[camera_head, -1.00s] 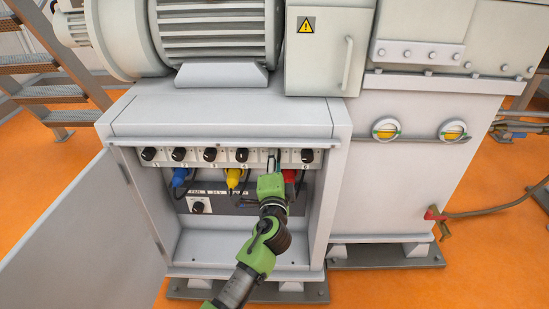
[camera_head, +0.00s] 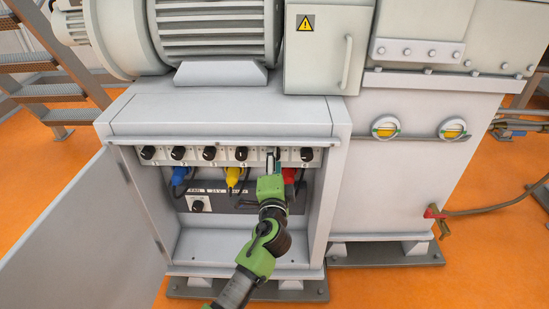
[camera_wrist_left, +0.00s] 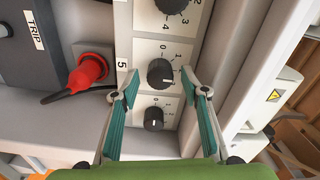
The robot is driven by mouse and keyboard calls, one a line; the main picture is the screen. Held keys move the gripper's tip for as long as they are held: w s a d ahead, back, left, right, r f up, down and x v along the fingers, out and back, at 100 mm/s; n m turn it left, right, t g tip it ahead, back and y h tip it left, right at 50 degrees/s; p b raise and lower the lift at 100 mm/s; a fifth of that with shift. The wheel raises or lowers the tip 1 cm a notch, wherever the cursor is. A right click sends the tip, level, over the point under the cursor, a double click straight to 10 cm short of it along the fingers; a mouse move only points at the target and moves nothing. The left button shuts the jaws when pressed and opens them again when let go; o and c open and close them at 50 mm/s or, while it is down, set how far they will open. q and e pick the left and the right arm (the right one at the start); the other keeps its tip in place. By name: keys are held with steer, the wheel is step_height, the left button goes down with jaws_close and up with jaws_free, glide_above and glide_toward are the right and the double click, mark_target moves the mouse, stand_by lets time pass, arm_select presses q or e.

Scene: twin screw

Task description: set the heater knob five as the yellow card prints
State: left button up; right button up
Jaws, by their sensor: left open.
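Knob five (camera_wrist_left: 160,72) is a round black knob beside a printed "5" in the left wrist view. Its scale digits are partly visible. My left gripper (camera_wrist_left: 160,80) is open, with one teal finger on each side of this knob. I cannot tell whether either fingertip touches it. In the head view my left gripper (camera_head: 272,162) covers knob five in the row. A black knob (camera_head: 307,154) is right of it and another black knob (camera_head: 241,154) is left of it. No yellow card can be made out. My right gripper is not in view.
A red plug (camera_wrist_left: 88,70) with a black cable sits beside the knob strip. Blue (camera_head: 179,176) and yellow (camera_head: 233,177) plugs hang below the row. The open cabinet door (camera_head: 90,235) stands at the left. The cabinet's side wall bounds the right.

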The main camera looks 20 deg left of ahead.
arm_select(q)
steer(key=v, duration=1.1)
